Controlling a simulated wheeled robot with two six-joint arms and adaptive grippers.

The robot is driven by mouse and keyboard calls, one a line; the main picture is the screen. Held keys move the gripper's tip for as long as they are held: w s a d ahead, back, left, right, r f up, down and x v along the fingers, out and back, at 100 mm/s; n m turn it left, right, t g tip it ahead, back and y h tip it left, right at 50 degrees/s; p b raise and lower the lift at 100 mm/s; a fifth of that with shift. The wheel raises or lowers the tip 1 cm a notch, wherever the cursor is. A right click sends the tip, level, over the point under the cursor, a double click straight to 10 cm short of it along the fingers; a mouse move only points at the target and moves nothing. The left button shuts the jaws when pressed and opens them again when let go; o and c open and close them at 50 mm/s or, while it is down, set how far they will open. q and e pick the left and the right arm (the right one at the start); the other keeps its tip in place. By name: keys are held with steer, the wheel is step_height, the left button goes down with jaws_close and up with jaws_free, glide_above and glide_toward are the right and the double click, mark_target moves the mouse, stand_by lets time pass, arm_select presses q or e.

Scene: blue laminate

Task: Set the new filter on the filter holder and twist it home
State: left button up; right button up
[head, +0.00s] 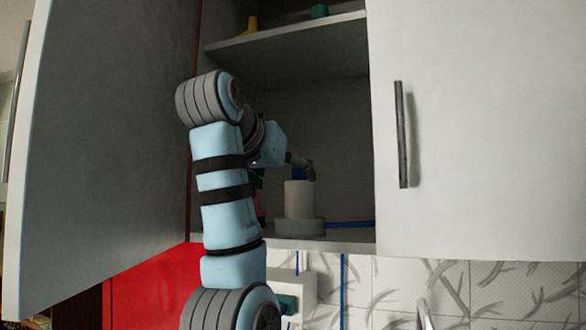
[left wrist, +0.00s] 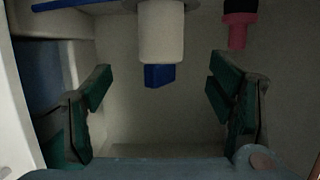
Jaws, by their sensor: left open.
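A white cylindrical filter (head: 298,200) with a blue top stands upright on a grey round base, which looks like the filter holder (head: 300,227), inside the open cupboard. Whether it is fully seated cannot be told. The left wrist view shows the filter (left wrist: 161,38) upside down, its blue end (left wrist: 158,76) toward the space between my fingers and the holder (left wrist: 162,3) cut off at the top edge. My left gripper (head: 300,162) is open and empty, close to the filter's top; its green fingers (left wrist: 160,88) are spread on either side. My right gripper is not in view.
A blue pipe (head: 350,224) runs from the holder to the right. A pink and black item (left wrist: 237,30) stands beside the filter. The upper shelf (head: 290,38) holds a yellow and a teal item. Cupboard doors flank the opening, the left (head: 100,130) swung open, the right (head: 480,130) shut.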

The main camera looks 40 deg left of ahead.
mark_target(294, 185)
arm_select(q)
steer(key=shift+w+a+r+p, duration=0.15)
steer(key=shift+w+p, duration=0.35)
steer(key=shift+w+a+r+p, duration=0.15)
steer(key=shift+w+p, duration=0.3)
steer(key=x, duration=0.2)
steer(key=p+x, duration=0.1)
steer(key=x, duration=0.5)
steer(key=shift+s+a+f, duration=0.1)
steer(key=shift+f, duration=0.35)
steer(key=shift+w+f, duration=0.2)
steer(key=shift+w, duration=0.2)
steer(key=c, duration=1.5)
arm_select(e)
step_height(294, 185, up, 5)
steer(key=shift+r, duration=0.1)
arm_select(q)
steer(key=n+g+y, duration=0.3)
steer(key=n+y, duration=0.2)
